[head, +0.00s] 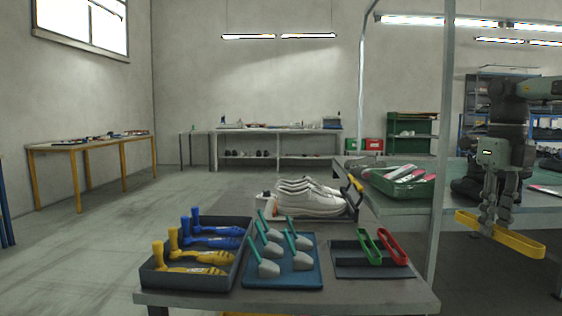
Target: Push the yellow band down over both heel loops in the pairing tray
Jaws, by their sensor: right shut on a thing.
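My right gripper (487,222) hangs down at the right of the head view and is shut on the yellow band (522,242), a long narrow loop. The band is held nearly level, in the air in front of the green-topped bench, apart from the shoes. Several white shoes (310,203) stand close together at the back of the near table. I cannot make out their heel loops, and I cannot tell for sure which tray is the pairing tray. My left gripper is not in view.
On the near table (400,295) are a dark tray (208,285) of yellow and blue tools, a blue tray (290,280) of teal-handled pieces, and a dark holder (350,262) with green and red bands. A grey post (440,150) stands left of my right arm.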

